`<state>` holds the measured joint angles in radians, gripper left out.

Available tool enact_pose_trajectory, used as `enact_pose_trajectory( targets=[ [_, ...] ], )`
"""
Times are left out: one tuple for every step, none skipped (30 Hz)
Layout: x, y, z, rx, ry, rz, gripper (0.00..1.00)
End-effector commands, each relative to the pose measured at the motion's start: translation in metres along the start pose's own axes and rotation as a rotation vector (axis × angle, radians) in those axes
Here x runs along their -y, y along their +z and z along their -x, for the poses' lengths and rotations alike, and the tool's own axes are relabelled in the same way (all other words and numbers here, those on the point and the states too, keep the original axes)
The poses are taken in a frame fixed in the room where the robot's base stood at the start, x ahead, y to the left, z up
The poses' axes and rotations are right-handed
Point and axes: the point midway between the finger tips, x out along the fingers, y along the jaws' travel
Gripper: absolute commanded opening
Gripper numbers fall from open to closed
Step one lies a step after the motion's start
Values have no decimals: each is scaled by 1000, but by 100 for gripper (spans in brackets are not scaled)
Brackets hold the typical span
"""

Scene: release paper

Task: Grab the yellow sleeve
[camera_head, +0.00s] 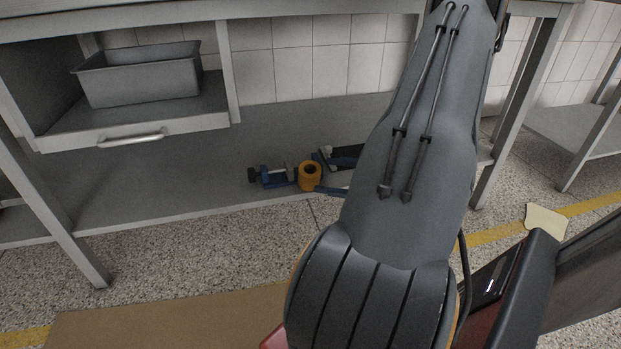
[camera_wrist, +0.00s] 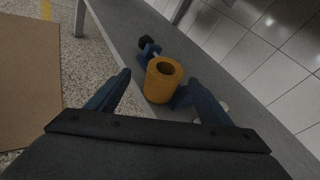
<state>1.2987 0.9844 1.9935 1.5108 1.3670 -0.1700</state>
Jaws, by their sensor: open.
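The yellow sleeve (camera_head: 309,178) is a short, thick ring-like cylinder on the grey lower shelf of the bench. In the wrist view the sleeve (camera_wrist: 160,87) stands with its round hole facing up and away. My gripper (camera_wrist: 156,79) is open, with its two blue fingers on either side of the sleeve in that view. The right finger appears close to the sleeve or touching it; the left finger has a clear gap. Whether the fingertips reach around it in depth is hard to tell. In the head view my arm hides most of the gripper.
A blue and black clamp-like tool (camera_head: 271,177) lies just left of the sleeve; it also shows behind it in the wrist view (camera_wrist: 147,50). A grey bin (camera_head: 145,82) sits on a raised compartment at left. The shelf (camera_head: 160,178) is bare left of the tool.

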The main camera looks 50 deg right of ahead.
Motion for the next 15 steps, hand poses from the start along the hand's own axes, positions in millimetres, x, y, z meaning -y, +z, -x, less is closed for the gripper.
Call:
enact_pose_trajectory(
  targets=[
    [1,-3,0,0,-8,-3,74],
    [2,-4,-2,-1,-11,-3,74],
    [2,-4,-6,-1,-12,-4,74],
    [2,-4,-9,0,-12,-4,74],
    [2,-4,-13,0,-10,-3,74],
    [2,-4,-17,0,-10,-3,74],
    [2,-4,-20,0,-10,-4,74],
    [2,-4,-22,0,-11,-4,74],
    [2,-4,-24,-1,-11,-4,74],
    [3,-4,-25,-1,-11,-4,74],
    [3,-4,-26,-1,-11,-4,74],
    [3,-4,-28,-1,-11,-4,74],
    [3,-4,-31,-1,-10,-3,74],
    [4,-5,-33,-1,-9,-3,74],
    [4,-5,-37,-1,-9,-3,74]
  ],
)
